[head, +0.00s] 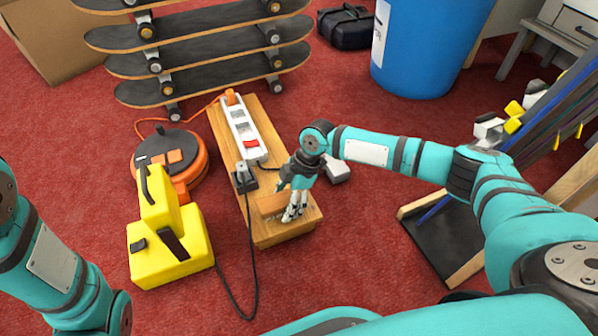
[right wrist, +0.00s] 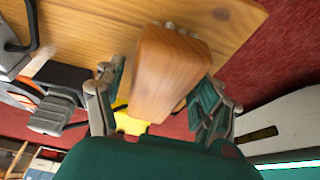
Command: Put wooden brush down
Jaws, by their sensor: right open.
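The wooden brush (head: 271,204) is a brown wooden block at the near end of the low wooden bench (head: 289,234). It shows large in the right wrist view (right wrist: 170,75), where the bench top (right wrist: 100,22) is behind it. My right gripper (head: 293,212) is at the brush in the head view. Its fingers stand apart on either side of the brush in the right wrist view (right wrist: 160,92), open and not clamped on it.
A white power strip (head: 241,128) and a black plug block (head: 243,178) with a cable lie on the bench. A yellow case (head: 168,245) and an orange cable reel (head: 182,158) stand left of it. Stacked skateboards (head: 195,82) are behind. Red carpet is clear in front.

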